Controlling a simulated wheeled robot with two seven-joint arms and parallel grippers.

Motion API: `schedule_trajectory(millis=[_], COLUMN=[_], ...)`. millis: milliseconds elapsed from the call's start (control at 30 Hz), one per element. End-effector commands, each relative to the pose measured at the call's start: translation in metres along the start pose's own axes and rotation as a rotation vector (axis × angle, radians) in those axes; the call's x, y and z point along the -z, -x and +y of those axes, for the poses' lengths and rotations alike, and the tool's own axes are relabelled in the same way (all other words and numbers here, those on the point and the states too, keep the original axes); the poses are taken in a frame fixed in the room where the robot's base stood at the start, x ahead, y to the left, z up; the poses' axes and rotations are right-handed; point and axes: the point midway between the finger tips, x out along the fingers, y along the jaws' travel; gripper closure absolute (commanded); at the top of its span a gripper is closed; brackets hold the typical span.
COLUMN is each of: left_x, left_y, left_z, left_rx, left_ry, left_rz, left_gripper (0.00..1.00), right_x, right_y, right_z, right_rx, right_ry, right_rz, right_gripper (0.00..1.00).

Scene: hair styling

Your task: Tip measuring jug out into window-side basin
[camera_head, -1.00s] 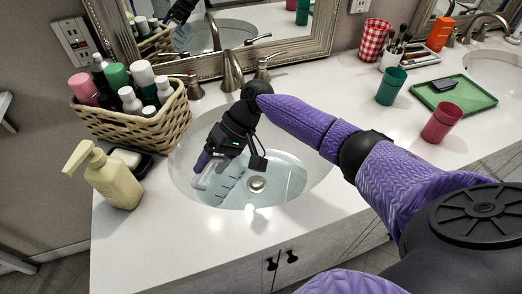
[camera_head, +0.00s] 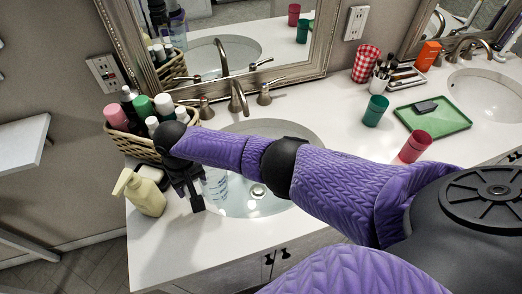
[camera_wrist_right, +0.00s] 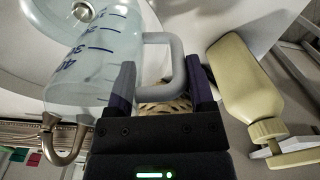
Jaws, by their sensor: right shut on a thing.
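The clear measuring jug (camera_head: 216,184) with blue marks is at the left side of the near basin (camera_head: 240,208), partly hidden by my right arm in the head view. In the right wrist view the jug (camera_wrist_right: 92,62) shows large, with the basin's drain beyond it. My right gripper (camera_head: 192,203) is shut on the jug's grey handle (camera_wrist_right: 176,62), which passes between the fingers (camera_wrist_right: 160,90). The jug's exact tilt and contents are hard to tell. My left gripper is not in view.
A wicker basket (camera_head: 130,146) of bottles and a yellow pump bottle (camera_head: 145,195) stand close left of my right gripper. The faucet (camera_head: 237,97) rises behind the basin. Cups, a green tray (camera_head: 440,125) and a second basin (camera_head: 483,90) are to the right.

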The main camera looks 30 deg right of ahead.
Motion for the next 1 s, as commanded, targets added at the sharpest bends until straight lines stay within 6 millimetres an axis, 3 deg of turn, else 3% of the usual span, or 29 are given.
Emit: schedule_trajectory(millis=[200, 367, 600, 1000], left_x=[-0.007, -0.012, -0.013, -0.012], left_y=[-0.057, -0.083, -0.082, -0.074], left_z=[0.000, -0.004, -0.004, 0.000], left_rx=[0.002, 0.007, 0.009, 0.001], left_ry=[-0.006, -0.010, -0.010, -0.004], left_rz=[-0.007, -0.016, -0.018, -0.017], left_gripper=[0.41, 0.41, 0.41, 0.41], right_x=[0.034, 0.049, 0.052, 0.050], right_y=[-0.020, -0.021, -0.014, -0.019], right_z=[0.003, 0.005, 0.006, 0.013], right_rx=[-0.031, -0.029, -0.028, 0.051], right_ry=[-0.141, -0.238, -0.262, -0.262], right_rz=[0.021, 0.009, 0.004, 0.014], right_gripper=[1.00, 1.00, 1.00, 1.00])
